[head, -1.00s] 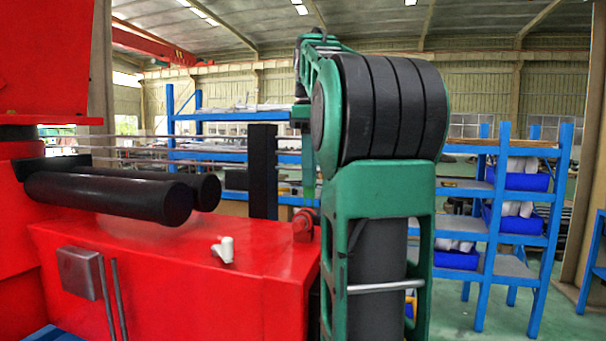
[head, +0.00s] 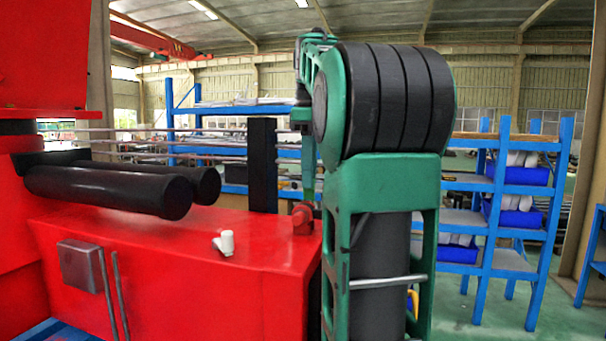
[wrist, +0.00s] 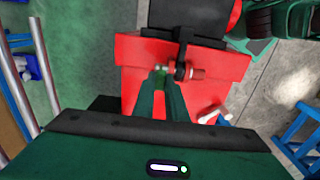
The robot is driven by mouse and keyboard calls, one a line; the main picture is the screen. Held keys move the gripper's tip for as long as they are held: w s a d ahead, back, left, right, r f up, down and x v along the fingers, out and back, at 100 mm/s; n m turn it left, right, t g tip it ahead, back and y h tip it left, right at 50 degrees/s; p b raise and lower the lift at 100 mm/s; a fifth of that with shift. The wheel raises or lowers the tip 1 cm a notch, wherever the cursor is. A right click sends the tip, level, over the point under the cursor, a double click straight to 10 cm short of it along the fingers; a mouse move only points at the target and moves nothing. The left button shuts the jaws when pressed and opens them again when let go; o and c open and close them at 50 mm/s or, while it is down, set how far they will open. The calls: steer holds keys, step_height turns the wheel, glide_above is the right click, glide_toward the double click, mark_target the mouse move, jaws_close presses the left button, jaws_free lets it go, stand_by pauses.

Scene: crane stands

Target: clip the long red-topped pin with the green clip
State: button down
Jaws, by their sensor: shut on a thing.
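My gripper (wrist: 161,78) reaches forward in the wrist view, its two dark green fingers close together at the tips. It is shut on a small pale green piece, seemingly the green clip (wrist: 161,69). Just right of the tips is a short red-ended cylinder (wrist: 196,73), seemingly the red-topped pin, lying across a black fitting (wrist: 181,70). Whether the clip touches it I cannot tell. In the head view a red round part (head: 302,220) shows at the back edge of the red base, beside my green arm; the fingertips and clip cannot be made out there.
The red base (head: 170,265) fills the lower left, with a white peg (head: 225,242) on its top. Black cylinders (head: 110,190) jut out above it. A black upright (head: 262,165) stands behind. Blue shelving (head: 487,220) stands back right, with open floor before it.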

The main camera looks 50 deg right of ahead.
steer(key=shift+f, duration=0.7)
steer(key=c, duration=1.7)
jaws_free()
steer(key=shift+r, duration=0.1)
steer(key=shift+r, duration=2.4)
